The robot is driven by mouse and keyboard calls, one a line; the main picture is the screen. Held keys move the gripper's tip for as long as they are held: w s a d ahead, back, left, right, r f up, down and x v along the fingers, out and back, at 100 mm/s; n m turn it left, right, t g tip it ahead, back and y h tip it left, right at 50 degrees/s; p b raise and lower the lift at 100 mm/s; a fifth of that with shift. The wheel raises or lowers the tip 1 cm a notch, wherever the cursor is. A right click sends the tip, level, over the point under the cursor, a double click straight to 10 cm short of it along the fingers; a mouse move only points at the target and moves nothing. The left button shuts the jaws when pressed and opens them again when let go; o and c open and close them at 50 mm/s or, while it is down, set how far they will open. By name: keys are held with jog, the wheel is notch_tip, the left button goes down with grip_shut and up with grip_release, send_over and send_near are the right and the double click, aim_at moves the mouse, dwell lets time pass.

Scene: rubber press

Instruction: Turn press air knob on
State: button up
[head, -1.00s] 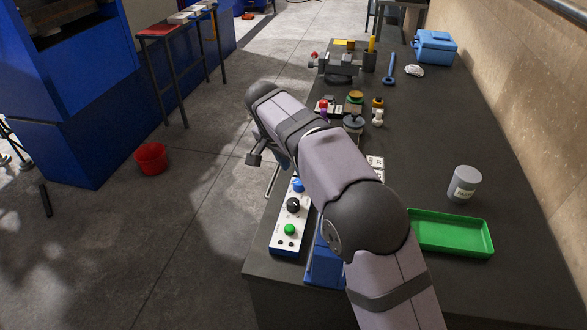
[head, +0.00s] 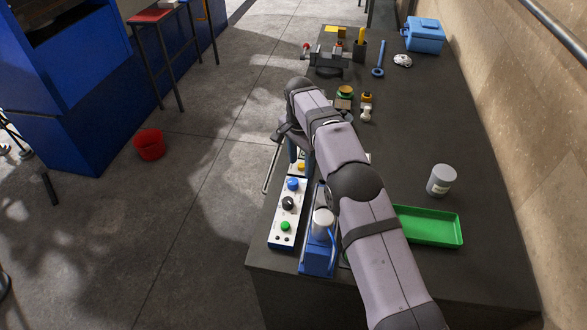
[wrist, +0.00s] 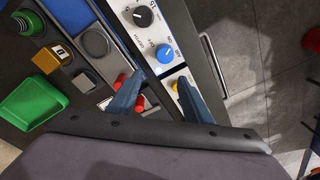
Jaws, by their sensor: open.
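A white control panel (head: 274,238) lies along the left edge of the bench. A blue knob (head: 292,184) sits on it, beyond a black knob (head: 288,203) and a green button (head: 285,226). A yellow knob (wrist: 175,84) is partly hidden by one finger. My arm hides part of the panel's far end in the head view.
A blue device with a grey cylinder (head: 322,222) stands right of the panel. A green tray (head: 430,227) and grey jar (head: 441,180) are farther right. A vise (head: 325,60) and blue toolbox (head: 424,35) are at the back. Open floor lies left of the bench.

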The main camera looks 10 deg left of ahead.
aim_at(293, 181)
jog(key=shift+s+a+r+n+g+y, duration=0.3)
jog(key=shift+s+a+r+n+y, duration=0.1)
jog(key=shift+s+a+r, duration=0.4)
jog(key=shift+f, duration=0.15)
jog(key=shift+w+a+f+p, duration=0.1)
jog(key=shift+f+p, duration=0.65)
jog(key=shift+f, duration=1.1)
jog(key=shift+w+a+f+p, duration=0.1)
jog(key=shift+f+p, duration=0.65)
jog(key=shift+f, duration=1.05)
jog(key=shift+c, duration=0.3)
jog(key=c, duration=1)
